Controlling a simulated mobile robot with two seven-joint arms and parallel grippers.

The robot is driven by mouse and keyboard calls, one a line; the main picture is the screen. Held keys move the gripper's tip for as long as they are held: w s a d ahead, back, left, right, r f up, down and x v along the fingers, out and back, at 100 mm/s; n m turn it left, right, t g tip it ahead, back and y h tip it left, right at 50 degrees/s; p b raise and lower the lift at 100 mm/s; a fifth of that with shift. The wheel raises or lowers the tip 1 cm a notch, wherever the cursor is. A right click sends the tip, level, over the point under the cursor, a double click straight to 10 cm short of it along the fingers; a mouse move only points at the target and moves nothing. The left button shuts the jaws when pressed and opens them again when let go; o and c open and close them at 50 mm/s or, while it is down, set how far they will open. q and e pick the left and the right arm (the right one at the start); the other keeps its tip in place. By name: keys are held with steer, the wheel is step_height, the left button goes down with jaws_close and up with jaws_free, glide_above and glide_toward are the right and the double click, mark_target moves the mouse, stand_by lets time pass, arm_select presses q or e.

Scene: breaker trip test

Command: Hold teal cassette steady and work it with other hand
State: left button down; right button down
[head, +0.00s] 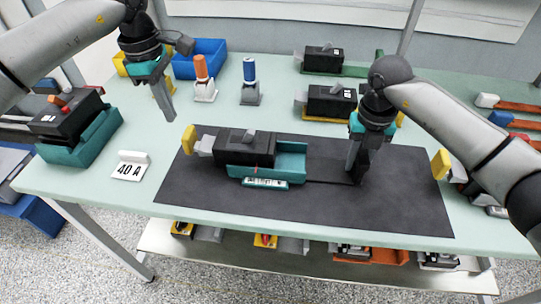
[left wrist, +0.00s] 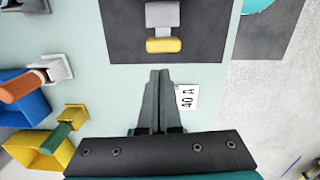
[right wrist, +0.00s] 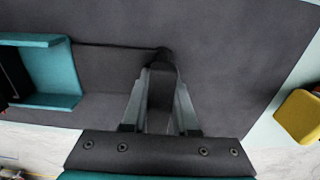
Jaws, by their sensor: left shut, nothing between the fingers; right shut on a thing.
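The teal cassette (head: 291,147) lies on the dark mat with a black breaker body (head: 240,148) in its left part. A grey block with a yellow end (head: 188,140) sticks out to the left. In the right wrist view its open teal end (right wrist: 62,70) shows at the left. My right gripper (head: 356,180) points down at the mat, right of the cassette, shut on a black handle (right wrist: 161,85). A thin dark rod or cord runs from the handle toward the cassette. My left gripper (head: 171,117) is shut and empty, above the table left of the mat; the left wrist view shows its closed fingers (left wrist: 159,75).
A 40 A card (head: 129,168) stands left of the mat (head: 400,210). Another teal unit with a black body (head: 82,142) sits at the left edge. Orange (head: 202,75) and blue (head: 249,76) upright pieces stand behind, near a blue bin (head: 205,55). The mat's right part is mostly clear.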

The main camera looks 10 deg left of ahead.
mark_target(187, 132)
arm_select(q)
steer(key=shift+m+y, duration=0.3)
steer(key=shift+s+d+f, duration=0.1)
steer(key=shift+f, duration=1.8)
steer(key=shift+s+d+f, duration=0.1)
steer(key=shift+f, duration=1.8)
steer(key=shift+d, duration=3.25)
steer(key=shift+a, duration=0.1)
